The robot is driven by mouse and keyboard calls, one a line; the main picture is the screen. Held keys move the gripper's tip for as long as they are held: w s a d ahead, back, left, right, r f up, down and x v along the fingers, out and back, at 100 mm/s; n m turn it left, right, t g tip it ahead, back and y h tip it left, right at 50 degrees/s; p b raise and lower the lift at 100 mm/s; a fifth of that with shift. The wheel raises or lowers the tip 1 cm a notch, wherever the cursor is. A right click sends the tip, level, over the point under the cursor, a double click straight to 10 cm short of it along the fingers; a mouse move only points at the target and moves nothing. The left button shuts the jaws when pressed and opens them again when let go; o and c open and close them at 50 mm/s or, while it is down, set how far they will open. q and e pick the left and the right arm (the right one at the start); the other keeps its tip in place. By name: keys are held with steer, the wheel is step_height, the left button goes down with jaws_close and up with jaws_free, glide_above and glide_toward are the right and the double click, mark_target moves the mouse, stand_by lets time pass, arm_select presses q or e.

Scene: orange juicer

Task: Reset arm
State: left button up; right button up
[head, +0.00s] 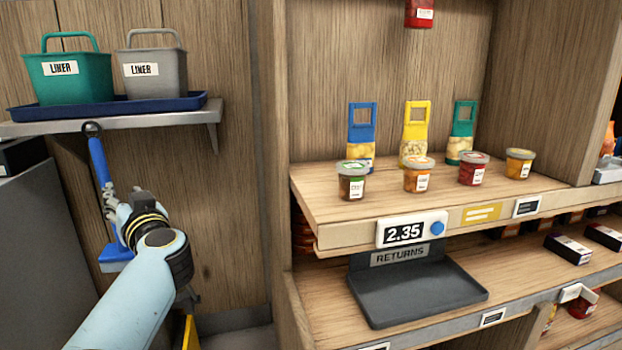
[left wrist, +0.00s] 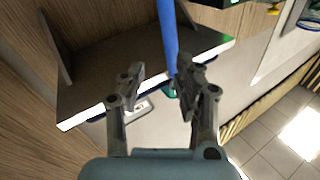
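My left arm comes in from the lower left in the head view, and its gripper (head: 110,192) is by the wooden wall below the small shelf. In the left wrist view the two fingers of the left gripper (left wrist: 156,78) stand apart, so it is open. A blue handle (left wrist: 168,38) runs down near the right finger; I cannot tell whether it touches. In the head view the blue handle (head: 98,158) hangs under the shelf, with a blue flat part (head: 115,256) below, partly hidden by my arm. My right gripper is not in view.
The wall shelf (head: 178,119) holds a blue tray (head: 190,102) with a green bin (head: 68,75) and a grey bin (head: 155,73) labelled LINER. Right of it is a wooden display shelf (head: 330,215) with jars and pouches. A dark RETURNS tray (head: 415,290) is empty.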

arm_select(q)
steer(key=s+d+f+m+g+h+p, duration=0.15)
steer(key=s+f+m+h, duration=0.4)
steer(key=s+f, duration=1.15)
steer(key=s+d+f+m+g+h+p, duration=0.1)
steer(key=s+f+m+h+p, duration=0.4)
steer(key=s+f, duration=1.15)
steer(key=s+f+n+g, duration=0.1)
steer(key=s+f+g, duration=0.4)
steer(key=s, duration=1)
steer(key=s+f+n+g+h+b, duration=0.1)
steer(key=s+f+n+g, duration=0.1)
steer(key=s+f+g, duration=0.4)
steer(key=s+f, duration=0.5)
steer(key=s, duration=0.4)
steer(key=shift+s+d+f+b, duration=0.15)
steer(key=shift+s+f+b, duration=0.1)
steer(key=shift+f+b, duration=0.1)
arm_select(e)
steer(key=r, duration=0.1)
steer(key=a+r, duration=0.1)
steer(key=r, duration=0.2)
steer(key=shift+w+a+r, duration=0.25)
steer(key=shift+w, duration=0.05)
arm_select(q)
steer(key=shift+n+h, duration=0.25)
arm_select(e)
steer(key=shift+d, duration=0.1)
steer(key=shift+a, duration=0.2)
